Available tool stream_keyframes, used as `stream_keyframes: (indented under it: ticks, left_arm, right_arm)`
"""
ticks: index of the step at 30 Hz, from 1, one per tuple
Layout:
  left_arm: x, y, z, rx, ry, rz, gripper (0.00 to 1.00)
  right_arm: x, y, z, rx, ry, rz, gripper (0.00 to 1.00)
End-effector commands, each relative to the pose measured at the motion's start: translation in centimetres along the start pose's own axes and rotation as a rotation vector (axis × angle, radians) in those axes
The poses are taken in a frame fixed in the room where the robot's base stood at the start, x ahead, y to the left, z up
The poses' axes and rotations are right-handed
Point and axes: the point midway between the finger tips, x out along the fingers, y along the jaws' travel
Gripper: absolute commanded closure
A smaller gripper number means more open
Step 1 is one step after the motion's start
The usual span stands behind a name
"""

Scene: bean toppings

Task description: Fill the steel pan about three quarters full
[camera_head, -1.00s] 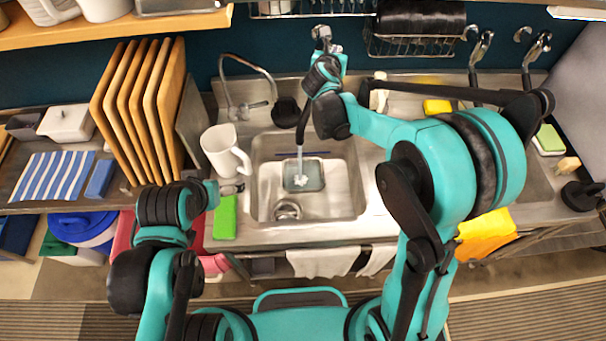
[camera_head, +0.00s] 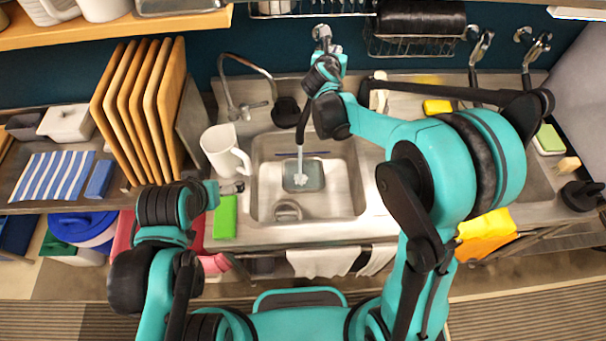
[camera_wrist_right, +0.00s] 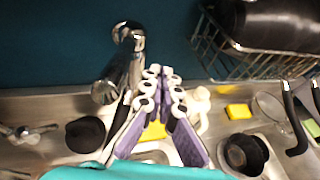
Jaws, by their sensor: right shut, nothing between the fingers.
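The steel pan (camera_head: 314,187), small and rectangular, lies in the sink under a falling stream of water (camera_head: 300,160). Its inside looks evenly grey; the exact water level is hard to tell. My right gripper (camera_head: 325,47) is at the chrome tap on the wall, partly hidden by its own wrist. In the right wrist view its fingertips (camera_wrist_right: 161,72) are together and empty, just right of the tap (camera_wrist_right: 124,65). My left gripper (camera_head: 234,187) is at the sink's left edge, below the white jug (camera_head: 220,152); its fingers are too small to read.
The sink (camera_head: 345,204) has a drain with a whitish patch (camera_head: 287,210) in front of the pan. A curved faucet (camera_head: 247,62) stands behind the sink. A green sponge (camera_head: 225,217) lies left of it. Wooden boards (camera_head: 150,100) stand upright further left.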

Motion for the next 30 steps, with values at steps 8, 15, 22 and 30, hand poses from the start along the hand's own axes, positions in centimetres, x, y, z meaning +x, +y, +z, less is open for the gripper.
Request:
stream_keyframes:
  ticks: [8,15,22,30]
  left_arm:
    - [0.1,0.0,0.1,0.000,0.000,0.000,0.03]
    - [0.3,0.0,0.2,0.000,0.000,0.000,0.03]
    - [0.3,0.0,0.2,0.000,0.000,0.000,0.03]
    - [-0.2,0.0,-0.2,0.000,0.000,0.000,0.03]
  right_arm:
    - [0.1,0.6,0.0,-0.001,0.000,0.001,1.00]
    - [0.5,3.0,0.1,-0.001,0.000,0.002,1.00]
    - [0.3,4.0,0.2,0.000,0.000,0.000,1.00]
    - [-2.9,3.5,0.3,0.000,0.000,0.002,1.00]
